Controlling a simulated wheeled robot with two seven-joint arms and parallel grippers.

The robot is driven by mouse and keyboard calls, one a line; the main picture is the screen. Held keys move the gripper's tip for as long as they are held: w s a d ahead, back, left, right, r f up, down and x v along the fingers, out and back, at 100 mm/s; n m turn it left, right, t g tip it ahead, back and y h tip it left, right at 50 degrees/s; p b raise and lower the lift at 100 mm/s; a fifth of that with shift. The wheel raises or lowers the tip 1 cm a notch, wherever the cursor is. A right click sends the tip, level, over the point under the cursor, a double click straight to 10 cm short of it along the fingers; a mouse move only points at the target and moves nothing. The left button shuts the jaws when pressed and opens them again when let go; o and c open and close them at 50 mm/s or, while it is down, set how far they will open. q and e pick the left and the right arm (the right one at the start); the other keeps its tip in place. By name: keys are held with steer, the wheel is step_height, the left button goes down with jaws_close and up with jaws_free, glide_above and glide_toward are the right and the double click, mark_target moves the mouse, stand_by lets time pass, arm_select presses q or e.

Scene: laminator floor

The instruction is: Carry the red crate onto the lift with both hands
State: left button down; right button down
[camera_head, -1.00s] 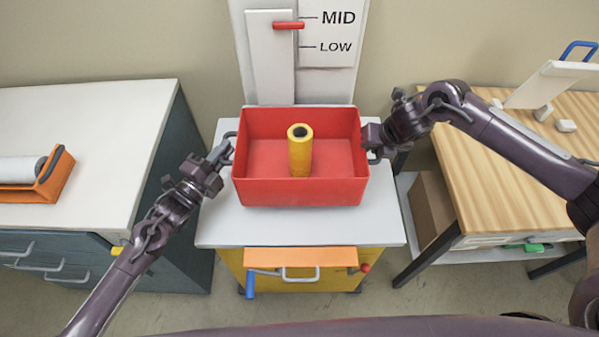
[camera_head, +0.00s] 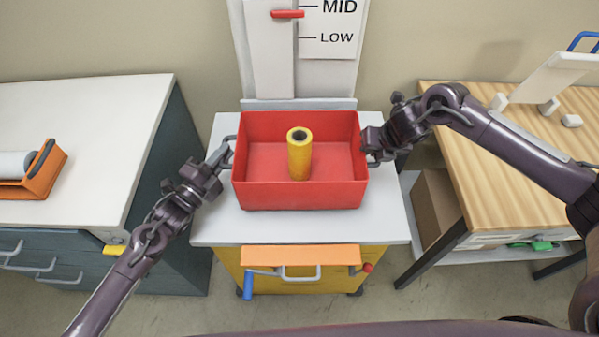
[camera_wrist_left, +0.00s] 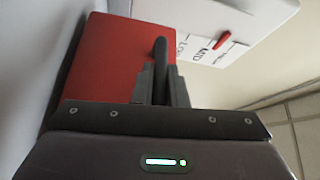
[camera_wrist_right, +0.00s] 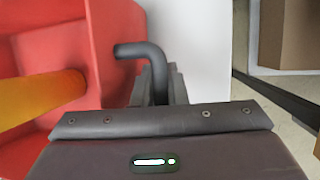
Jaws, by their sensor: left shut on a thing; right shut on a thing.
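The red crate (camera_head: 302,196) is upright over the white top (camera_head: 300,229) of the lift. I cannot tell whether its bottom touches that top. A yellow roll (camera_head: 299,160) stands inside it. My left gripper (camera_head: 222,155) is shut on the grey handle at the crate's left side; this handle (camera_wrist_left: 160,65) shows in the left wrist view. My right gripper (camera_head: 372,150) is shut on the right handle, which shows in the right wrist view (camera_wrist_right: 140,52). The lift's back panel (camera_head: 270,60) carries a red pointer (camera_head: 287,14) below the MID mark's height or near it.
A white-topped cabinet (camera_head: 70,130) with an orange roll holder (camera_head: 38,178) stands left. A wooden table (camera_head: 500,190) stands right, with a cardboard box (camera_head: 434,205) beneath. The lift's yellow front has an orange strip, a handle and a blue grip (camera_head: 248,287).

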arm_select(q)
steer(key=shift+w+f, duration=0.1)
steer(key=shift+f, duration=0.3)
arm_select(e)
steer(key=shift+f, duration=0.45)
arm_select(q)
steer(key=c, duration=1.9)
jaws_free()
steer(key=shift+f+b, duration=0.1)
steer(key=shift+b, duration=0.2)
arm_select(e)
steer(key=c, duration=1.9)
jaws_free()
arm_select(q)
steer(key=o, duration=0.4)
arm_select(e)
steer(key=o, duration=0.4)
arm_select(q)
steer(key=shift+o, duration=0.2)
steer(key=shift+s, duration=0.2)
arm_select(e)
steer(key=shift+o, duration=0.2)
arm_select(q)
steer(key=v, duration=0.7)
steer(key=shift+s+a, duration=0.25)
steer(key=shift+s, duration=0.05)
arm_select(e)
steer(key=shift+r, duration=0.1)
steer(key=v, duration=1.2)
